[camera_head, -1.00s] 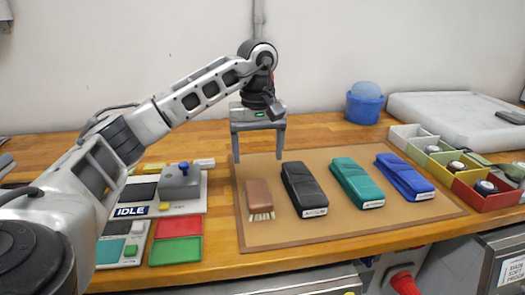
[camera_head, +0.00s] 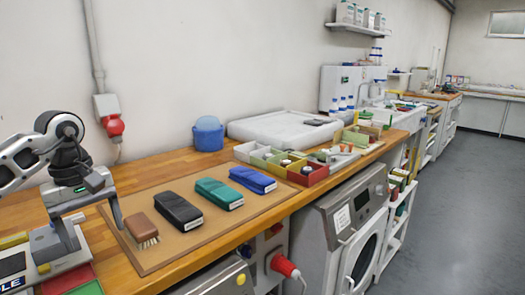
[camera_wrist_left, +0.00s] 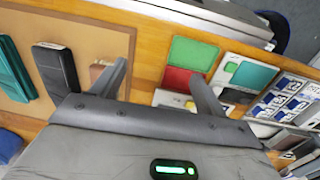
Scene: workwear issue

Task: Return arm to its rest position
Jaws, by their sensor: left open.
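My left gripper (camera_head: 97,238) is open and empty, with its fingers pointing down at the left of the head view. It hangs between the brown brush (camera_head: 142,230) and the grey device (camera_head: 52,243), apart from the brush. In the left wrist view the open fingers (camera_wrist_left: 157,70) spread in front of the bench, with nothing between them. The brush, a black case (camera_head: 178,210), a green case (camera_head: 219,194) and a blue case (camera_head: 248,181) lie in a row on the brown mat (camera_head: 185,239). My right gripper is not in view.
A blue tub (camera_head: 208,135) and a white slab (camera_head: 282,127) stand at the back. Sorting boxes (camera_head: 312,176) sit to the right. Red and green pads lie left of the mat; the red pad (camera_wrist_left: 178,80) shows in the wrist view. The floor (camera_head: 455,190) at right is clear.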

